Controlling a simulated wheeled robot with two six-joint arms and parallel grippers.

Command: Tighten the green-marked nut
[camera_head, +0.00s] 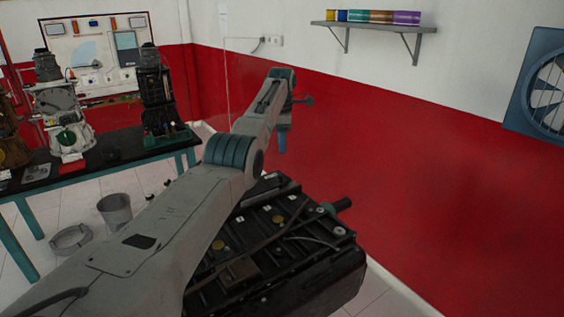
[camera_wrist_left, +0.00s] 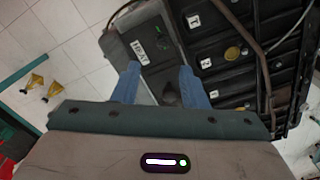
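The black engine (camera_head: 315,262) lies below my left arm in the head view. In the left wrist view, the engine (camera_wrist_left: 215,45) shows a dark grey panel with white labels. A small green mark (camera_wrist_left: 158,30) sits on that panel, beyond the fingertips; the nut itself is too small to make out. My left gripper (camera_wrist_left: 160,68) is open, its two blue fingers apart over the panel, with nothing held. A dark round knob (camera_wrist_left: 169,93) shows between the fingers. In the head view, the left gripper (camera_head: 282,142) points down above the engine's far end. My right gripper is not in view.
A dark workbench (camera_head: 110,150) with engine parts stands at the left. A red and white wall runs behind, with a shelf (camera_head: 375,26) and a fan (camera_head: 545,85).

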